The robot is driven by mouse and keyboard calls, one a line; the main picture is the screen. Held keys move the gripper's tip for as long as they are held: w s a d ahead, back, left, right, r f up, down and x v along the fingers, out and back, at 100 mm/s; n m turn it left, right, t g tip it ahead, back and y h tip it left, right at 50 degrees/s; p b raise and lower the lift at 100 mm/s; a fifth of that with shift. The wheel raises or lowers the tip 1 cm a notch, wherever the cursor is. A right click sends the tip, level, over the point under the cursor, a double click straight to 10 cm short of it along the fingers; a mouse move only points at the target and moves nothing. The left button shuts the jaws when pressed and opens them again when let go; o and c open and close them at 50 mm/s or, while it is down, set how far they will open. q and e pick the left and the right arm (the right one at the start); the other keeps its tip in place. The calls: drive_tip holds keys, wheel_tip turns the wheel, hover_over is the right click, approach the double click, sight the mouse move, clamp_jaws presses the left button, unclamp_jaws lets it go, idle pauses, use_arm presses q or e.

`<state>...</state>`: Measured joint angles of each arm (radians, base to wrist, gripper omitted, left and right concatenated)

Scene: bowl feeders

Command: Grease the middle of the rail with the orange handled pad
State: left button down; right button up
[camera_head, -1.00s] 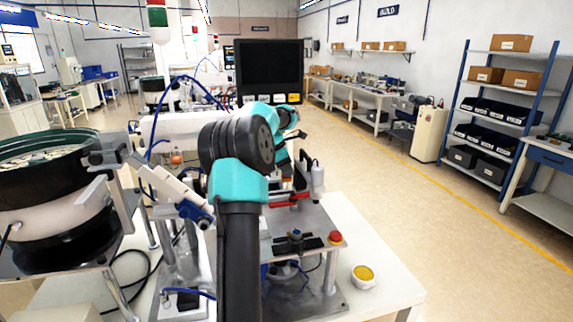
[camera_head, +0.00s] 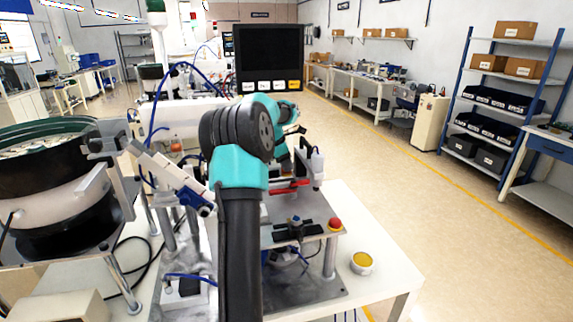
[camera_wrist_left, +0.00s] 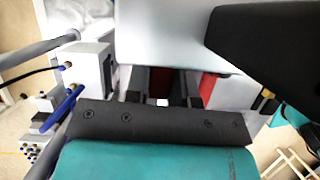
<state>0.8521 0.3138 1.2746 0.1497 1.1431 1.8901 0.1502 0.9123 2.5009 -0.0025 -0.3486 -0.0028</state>
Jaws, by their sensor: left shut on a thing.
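My left arm stands in the middle of the head view, its elbow in front of much of the bench. Its gripper, beyond the teal forearm, is mostly hidden there. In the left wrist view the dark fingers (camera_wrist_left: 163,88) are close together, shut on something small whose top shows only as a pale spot. I take this to be the orange handled pad, but its handle and pad face cannot be made out. A round white tin with yellow contents (camera_head: 361,263) stands at the bench's right. I cannot tell for certain which part is the rail. My right gripper is not in view.
A bowl feeder (camera_head: 60,190) with a pale sloping track (camera_head: 170,172) stands at left. Right of my arm are a white upright cylinder (camera_head: 317,165), a red bar (camera_head: 290,188), a dark fixture (camera_head: 296,231) and a red button (camera_head: 335,224). The bench's right edge is clear.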

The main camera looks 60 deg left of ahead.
use_arm(q)
drive_tip(key=shift+f, duration=1.05)
idle(0.4)
drive_tip(key=shift+s+a+r, duration=0.1)
drive_tip(key=shift+s+a, duration=0.15)
drive_tip(key=shift+s, duration=0.6)
drive_tip(key=shift+s+a+r, duration=0.1)
drive_tip(key=shift+s+a, duration=0.1)
drive_tip(key=shift+s, duration=0.6)
drive_tip(key=shift+s+a+f, duration=0.1)
drive_tip(key=shift+s+a, duration=0.1)
drive_tip(key=shift+s, duration=0.65)
drive_tip(key=shift+s+a+f, duration=0.1)
drive_tip(key=shift+s+a, duration=0.1)
drive_tip(key=shift+s, duration=0.65)
drive_tip(key=shift+s, duration=0.1)
drive_tip(key=shift+s+a+f, duration=0.1)
drive_tip(key=shift+s+a, duration=0.1)
drive_tip(key=shift+s, duration=0.6)
drive_tip(key=shift+s+a+f, duration=0.1)
drive_tip(key=shift+s+a, duration=0.1)
drive_tip(key=shift+s, duration=0.55)
drive_tip(key=shift+s, duration=0.1)
